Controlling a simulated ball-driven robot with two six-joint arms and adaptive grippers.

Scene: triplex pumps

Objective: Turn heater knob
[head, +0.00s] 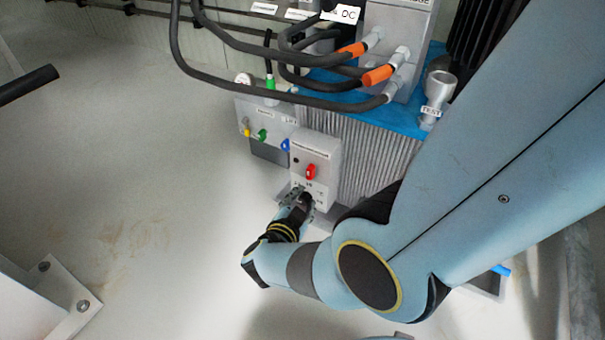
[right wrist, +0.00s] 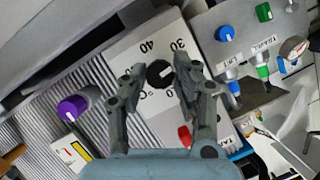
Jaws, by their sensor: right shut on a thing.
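The heater knob (right wrist: 160,74) is a round black dial with a white mark, on a white panel (right wrist: 135,48) printed with numbers such as 30 and 40. My right gripper (right wrist: 160,80) has one finger on each side of the knob and is shut on it. In the head view, my right gripper (head: 303,197) is at the lower front of the white control box (head: 322,150), below a red switch (head: 310,172). It hides the knob there. My left gripper is not in view.
A grey panel (head: 262,118) with yellow, green and blue knobs is beside the box. Dark hoses (head: 225,88) with orange sleeves hang above. A ribbed grey tank side (head: 370,155) is to the right. A purple knob (right wrist: 73,107) shows in the wrist view.

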